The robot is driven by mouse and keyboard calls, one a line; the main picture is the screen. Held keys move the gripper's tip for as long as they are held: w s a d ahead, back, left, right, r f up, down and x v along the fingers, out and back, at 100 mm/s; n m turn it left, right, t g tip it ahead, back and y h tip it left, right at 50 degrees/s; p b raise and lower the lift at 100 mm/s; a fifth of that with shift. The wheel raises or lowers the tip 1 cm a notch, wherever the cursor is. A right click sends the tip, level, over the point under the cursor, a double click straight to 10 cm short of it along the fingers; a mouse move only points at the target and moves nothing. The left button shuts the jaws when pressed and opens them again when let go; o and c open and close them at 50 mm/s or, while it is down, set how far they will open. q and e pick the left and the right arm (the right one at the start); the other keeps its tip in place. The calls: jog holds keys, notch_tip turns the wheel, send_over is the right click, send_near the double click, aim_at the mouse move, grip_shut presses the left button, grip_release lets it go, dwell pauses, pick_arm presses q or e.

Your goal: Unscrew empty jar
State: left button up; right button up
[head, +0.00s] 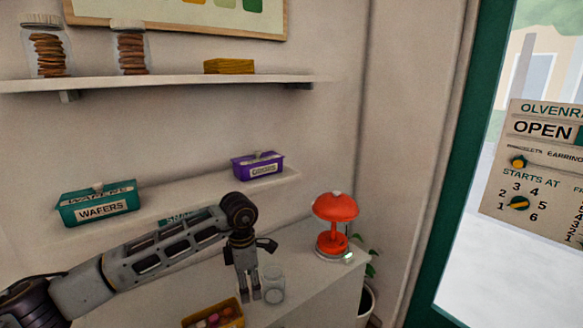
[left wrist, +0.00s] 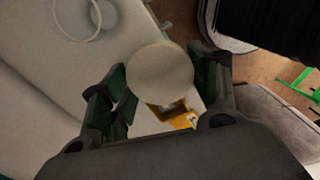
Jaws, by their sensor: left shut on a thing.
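My left gripper (head: 256,297) points down over the white counter by the wall. A small clear glass jar (head: 274,283) shows just to the right of its fingers. In the left wrist view my left gripper (left wrist: 160,100) is shut on a pale round lid (left wrist: 160,82), seen face on between the green-and-black fingers. I cannot tell whether a jar is under that lid. A thin pale ring (left wrist: 97,22) shows at the upper left there, apart from the fingers; it may be a glass rim. My right gripper is not in view.
A yellow box (head: 190,322) with colored pieces stands in front of the gripper. A red lamp-like object (head: 335,212) stands to the right on the counter (head: 318,280). Behind are a teal wafers box (head: 75,212) and a purple box (head: 243,170) on a low shelf. A plant stands beyond the counter's right edge.

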pick_arm(q)
jog(key=a+m, duration=0.1)
jog(key=m+p, duration=0.1)
jog(key=m, duration=0.1)
jog(key=a+m+p, duration=0.1)
jog(key=m, duration=0.1)
jog(key=shift+s+a+r, duration=0.15)
jog(key=shift+a, duration=0.15)
jog(key=s+a+m+p, duration=0.2)
jog(key=a+m+p, duration=0.4)
jog(key=m, duration=1)
jog(key=shift+a+m, duration=0.4)
jog(key=shift+a, duration=0.4)
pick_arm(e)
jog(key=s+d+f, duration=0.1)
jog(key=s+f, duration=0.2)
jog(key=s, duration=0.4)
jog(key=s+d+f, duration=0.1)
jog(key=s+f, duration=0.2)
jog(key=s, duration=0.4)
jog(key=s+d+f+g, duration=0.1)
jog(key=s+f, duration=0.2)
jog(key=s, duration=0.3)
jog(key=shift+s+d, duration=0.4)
pick_arm(q)
jog(key=shift+r, duration=0.1)
jog(key=shift+s+a, duration=0.1)
jog(key=shift+a, duration=0.05)
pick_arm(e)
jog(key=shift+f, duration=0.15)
